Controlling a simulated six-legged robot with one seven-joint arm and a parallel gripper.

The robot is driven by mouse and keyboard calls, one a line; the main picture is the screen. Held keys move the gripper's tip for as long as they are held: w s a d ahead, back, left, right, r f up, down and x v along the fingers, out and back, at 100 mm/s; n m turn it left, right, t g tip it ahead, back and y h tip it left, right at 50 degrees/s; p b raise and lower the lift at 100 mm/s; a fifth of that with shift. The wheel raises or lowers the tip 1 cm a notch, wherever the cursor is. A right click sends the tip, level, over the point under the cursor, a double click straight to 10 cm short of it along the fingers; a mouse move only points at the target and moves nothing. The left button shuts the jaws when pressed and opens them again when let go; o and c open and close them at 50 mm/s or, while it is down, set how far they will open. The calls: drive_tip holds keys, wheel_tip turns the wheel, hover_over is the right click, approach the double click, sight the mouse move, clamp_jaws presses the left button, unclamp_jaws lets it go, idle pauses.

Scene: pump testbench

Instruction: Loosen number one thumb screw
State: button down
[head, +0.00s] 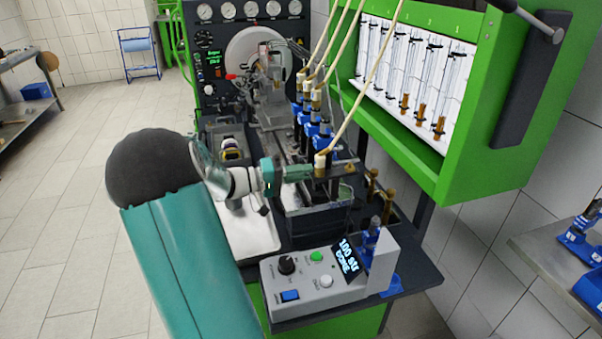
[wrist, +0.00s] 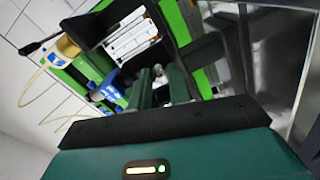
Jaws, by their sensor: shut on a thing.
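My gripper (head: 302,173) reaches in from the left at the near end of the injector row on the test bench. In the wrist view my gripper (wrist: 160,84) has its two dark green fingers closed around a small grey thumb screw (wrist: 158,73). In the head view the fingers hide the screw. Just beside the fingertips is a cream hose cap (head: 320,160) on the nearest injector, with its hose running up to the right. It also shows in the wrist view as a cream cap (wrist: 68,46). I cannot read a number on the screw.
Several blue injectors (head: 308,118) with hoses stand in a row behind. The green cabinet with glass tubes (head: 405,80) overhangs at the right. A grey control box (head: 312,282) reading "DONE" sits in front. Open floor is at the left.

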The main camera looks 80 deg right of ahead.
drive_tip(key=n, duration=1.1)
drive_tip(key=shift+n, duration=0.4)
idle(0.3)
drive_tip(key=c, duration=1.3)
unclamp_jaws()
drive_tip(key=shift+w, duration=0.1)
drive_tip(key=v, duration=1.3)
drive_tip(key=shift+w, duration=0.3)
drive_tip(key=shift+a+f, duration=0.1)
drive_tip(key=shift+a, duration=0.1)
